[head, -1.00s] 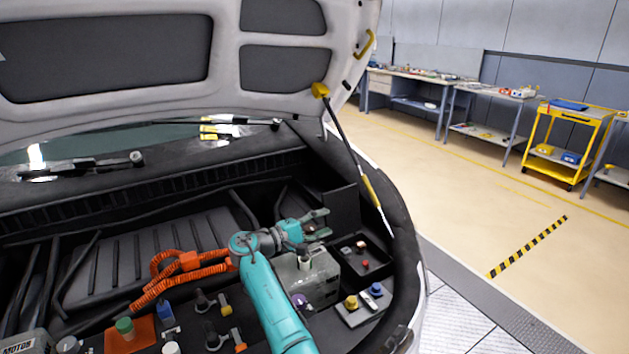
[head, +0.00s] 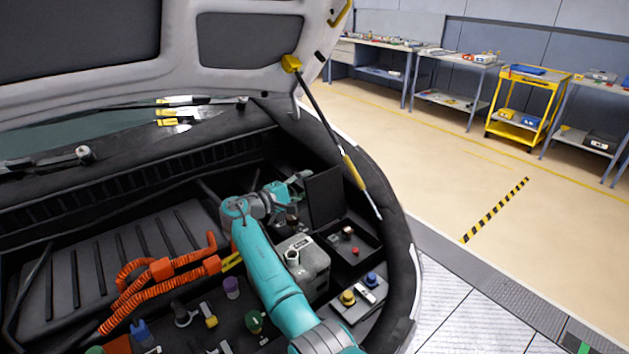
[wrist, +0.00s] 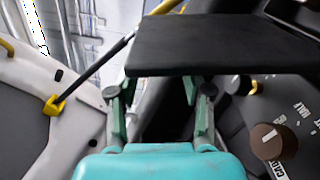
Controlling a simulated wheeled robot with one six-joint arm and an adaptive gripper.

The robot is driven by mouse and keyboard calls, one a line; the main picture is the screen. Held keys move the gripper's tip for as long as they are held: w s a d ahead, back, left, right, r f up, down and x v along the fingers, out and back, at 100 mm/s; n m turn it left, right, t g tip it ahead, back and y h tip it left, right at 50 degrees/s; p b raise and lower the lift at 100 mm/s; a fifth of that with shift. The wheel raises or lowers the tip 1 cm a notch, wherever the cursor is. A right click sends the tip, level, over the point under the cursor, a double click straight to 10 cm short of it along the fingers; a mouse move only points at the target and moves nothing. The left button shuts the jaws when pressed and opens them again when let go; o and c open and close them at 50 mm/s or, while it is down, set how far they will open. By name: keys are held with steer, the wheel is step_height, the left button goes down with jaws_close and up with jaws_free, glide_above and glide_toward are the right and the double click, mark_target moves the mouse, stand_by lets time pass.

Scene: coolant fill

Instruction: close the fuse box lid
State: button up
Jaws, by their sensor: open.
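The fuse box lid (head: 325,198) is a flat black panel standing open, roughly upright, at the far side of the dark fuse box (head: 368,250). In the wrist view the lid (wrist: 225,42) spans the picture just beyond the fingertips. My gripper (head: 299,194) is at the lid's left side in the head view. In the wrist view my gripper (wrist: 160,98) has its two fingers spread apart with nothing held between them. I cannot tell whether a fingertip touches the lid.
A grey reservoir (head: 306,268) stands beside the fuse box. A hood strut (head: 325,128) rises behind the lid. Orange hoses (head: 160,270) lie left of my arm. A yellow cap (head: 347,298) is in front.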

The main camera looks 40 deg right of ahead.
steer(key=shift+d, duration=1.75)
jaws_close()
